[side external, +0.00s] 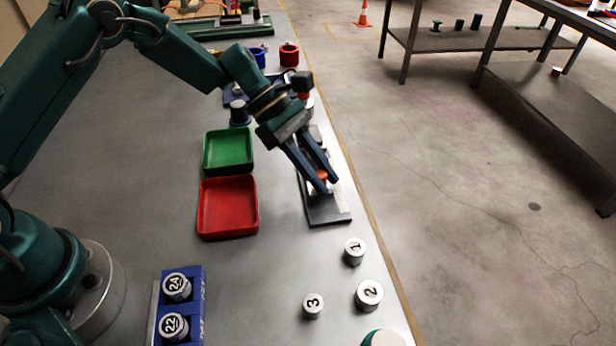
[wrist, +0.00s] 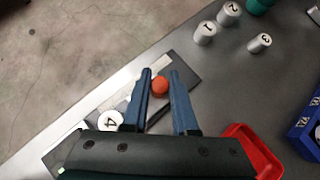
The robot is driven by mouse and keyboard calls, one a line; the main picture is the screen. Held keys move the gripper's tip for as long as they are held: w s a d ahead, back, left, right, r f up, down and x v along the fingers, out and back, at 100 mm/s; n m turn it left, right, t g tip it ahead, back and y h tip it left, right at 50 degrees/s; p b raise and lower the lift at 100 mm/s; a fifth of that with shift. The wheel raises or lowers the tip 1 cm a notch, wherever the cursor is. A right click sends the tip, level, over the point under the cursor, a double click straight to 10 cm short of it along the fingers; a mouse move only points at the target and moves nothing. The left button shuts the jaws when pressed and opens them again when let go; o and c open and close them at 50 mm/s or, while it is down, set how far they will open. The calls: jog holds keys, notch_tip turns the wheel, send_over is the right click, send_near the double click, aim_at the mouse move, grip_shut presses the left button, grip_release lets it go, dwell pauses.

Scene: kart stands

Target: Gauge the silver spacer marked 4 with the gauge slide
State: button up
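The silver spacer marked 4 (wrist: 111,121) sits on the gauge slide, left of my fingers in the wrist view; my gripper largely hides that area in the side view. The gauge slide (side external: 328,212) is a dark plate with a paler strip and an orange-red knob (wrist: 160,85), which also shows between my fingers in the side view (side external: 322,175). My gripper (side external: 328,186) points down at the slide.
Spacers 1 (side external: 354,251), 2 (side external: 368,295) and 3 (side external: 313,306) stand in front of the slide. A red tray (side external: 202,232) and a green tray (side external: 206,150) lie left, both empty. A blue rack (side external: 197,290) holds pieces 24 and 22. The table edge runs close on the right.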

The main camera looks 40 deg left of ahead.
grip_shut()
jog(key=shift+c, duration=1)
grip_release()
jog(key=shift+w+a, duration=1.4)
jog(key=shift+w, duration=0.05)
jog(key=shift+o, duration=0.4)
jog(key=shift+w, duration=0.1)
jog(key=shift+r, duration=0.1)
jog(key=o, duration=0.7)
jog(key=shift+o, duration=0.5)
jog(key=shift+v, duration=2.6)
